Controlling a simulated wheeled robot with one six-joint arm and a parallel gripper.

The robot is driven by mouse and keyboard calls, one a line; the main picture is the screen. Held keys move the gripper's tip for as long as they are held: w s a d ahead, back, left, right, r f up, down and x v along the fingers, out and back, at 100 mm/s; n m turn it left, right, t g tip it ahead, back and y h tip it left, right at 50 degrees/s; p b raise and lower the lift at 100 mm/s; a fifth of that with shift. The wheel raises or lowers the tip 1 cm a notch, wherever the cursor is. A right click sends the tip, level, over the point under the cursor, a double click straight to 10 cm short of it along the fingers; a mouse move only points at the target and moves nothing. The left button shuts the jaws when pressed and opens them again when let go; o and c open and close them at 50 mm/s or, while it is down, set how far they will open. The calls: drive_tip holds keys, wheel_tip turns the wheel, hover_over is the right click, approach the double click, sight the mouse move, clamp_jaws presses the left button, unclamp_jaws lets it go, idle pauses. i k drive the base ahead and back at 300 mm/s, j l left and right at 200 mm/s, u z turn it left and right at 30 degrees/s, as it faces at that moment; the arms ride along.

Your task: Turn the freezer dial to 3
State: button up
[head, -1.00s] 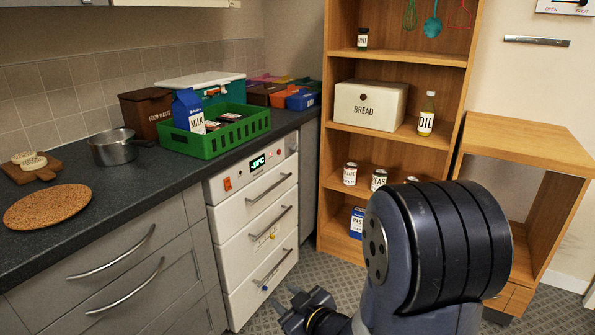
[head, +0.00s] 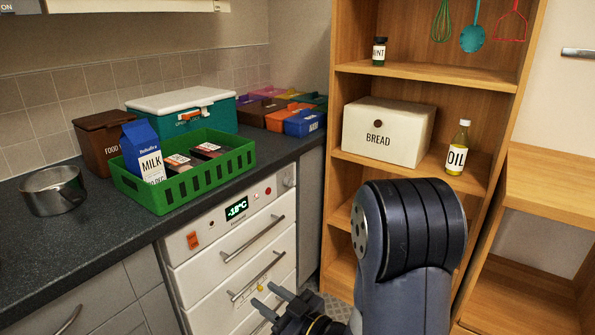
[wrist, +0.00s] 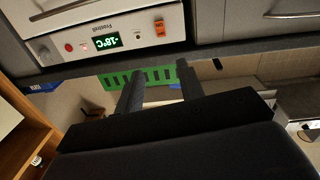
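The white freezer (head: 250,262) is built in under the counter. Its top panel carries an orange switch (head: 193,240), a lit display (head: 237,208) reading -18°C, a red light and, at the right end, a grey round dial (head: 289,180). The dial's marks are too small to read. In the wrist view the panel is upside down, with the dial (wrist: 43,52) at the left and the switch (wrist: 159,28) at the right. My gripper (head: 272,300) is open and empty, low in front of the drawers and apart from the dial. Its fingers (wrist: 160,88) show spread in the wrist view.
The dark counter (head: 95,230) overhangs the panel. A green crate (head: 205,180) with a milk carton (head: 143,152) and boxes stands above the freezer. Drawer handles (head: 252,240) stick out. A wooden shelf unit (head: 338,262) stands to the right, close to the dial's end.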

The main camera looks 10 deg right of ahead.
sight(288, 181)
drive_tip(key=i+l+u, duration=0.1)
drive_tip(key=i+l, duration=0.75)
drive_tip(key=l, duration=0.2)
drive_tip(key=i+l+u, duration=0.15)
drive_tip(key=i+l, duration=0.3)
drive_tip(key=l, duration=0.1)
